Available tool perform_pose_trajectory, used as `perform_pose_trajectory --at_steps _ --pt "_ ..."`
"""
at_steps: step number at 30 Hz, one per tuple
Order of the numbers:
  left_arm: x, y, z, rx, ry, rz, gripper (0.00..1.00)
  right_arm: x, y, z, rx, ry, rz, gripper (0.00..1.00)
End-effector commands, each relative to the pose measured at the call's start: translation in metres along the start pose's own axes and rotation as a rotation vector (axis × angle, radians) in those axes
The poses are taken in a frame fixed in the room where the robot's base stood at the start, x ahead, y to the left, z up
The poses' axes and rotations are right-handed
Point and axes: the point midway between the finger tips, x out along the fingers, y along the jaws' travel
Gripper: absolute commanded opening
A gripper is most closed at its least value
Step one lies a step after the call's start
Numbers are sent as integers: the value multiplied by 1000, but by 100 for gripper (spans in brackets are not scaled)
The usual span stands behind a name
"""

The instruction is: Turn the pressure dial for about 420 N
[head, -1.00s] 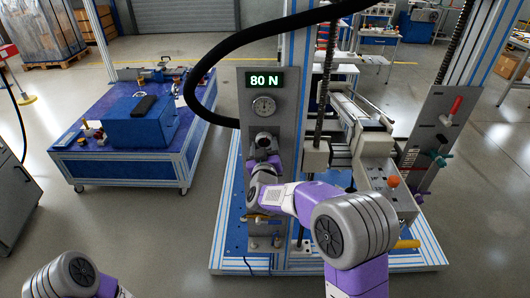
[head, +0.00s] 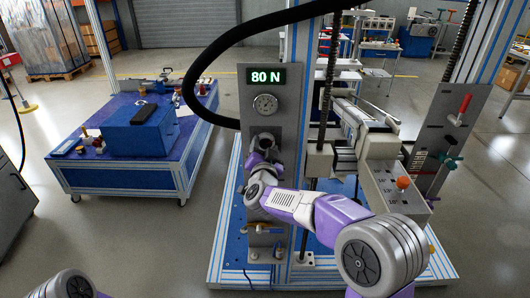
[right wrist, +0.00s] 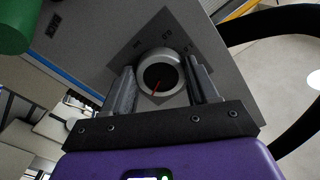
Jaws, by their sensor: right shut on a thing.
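The pressure dial (head: 263,139) is a dark round knob on the grey upright panel (head: 251,115), below a round gauge (head: 264,104) and a display (head: 266,76) reading 80 N. In the right wrist view the dial (right wrist: 161,72) is a grey ring with a dark face and a red pointer line. My right gripper (head: 260,153) is at the dial and partly covers it in the head view. Its two fingers (right wrist: 163,85) stand on either side of the dial, shut on it. My left gripper is out of view; only part of the left arm shows at bottom left.
A thick black hose (head: 192,82) loops left of the panel. A grey unit with an orange knob (head: 403,182) and a plate with red and teal levers (head: 450,130) stand to the right. A cart with a blue box (head: 140,128) is at left, with open floor between.

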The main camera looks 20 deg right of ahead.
Motion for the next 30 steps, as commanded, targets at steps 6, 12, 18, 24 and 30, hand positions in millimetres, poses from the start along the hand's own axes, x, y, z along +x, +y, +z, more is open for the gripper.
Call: perform_pose_trajectory --at_steps 6,12,18,24,30 --pt "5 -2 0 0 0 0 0 0 0 0 70 -1 1 28" --pt "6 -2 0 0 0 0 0 0 0 0 92 -1 1 28" --pt "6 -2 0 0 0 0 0 0 0 0 93 -1 1 28" --pt "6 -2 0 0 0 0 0 0 0 0 92 -1 1 66" --pt "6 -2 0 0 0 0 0 0 0 0 91 -1 1 84"
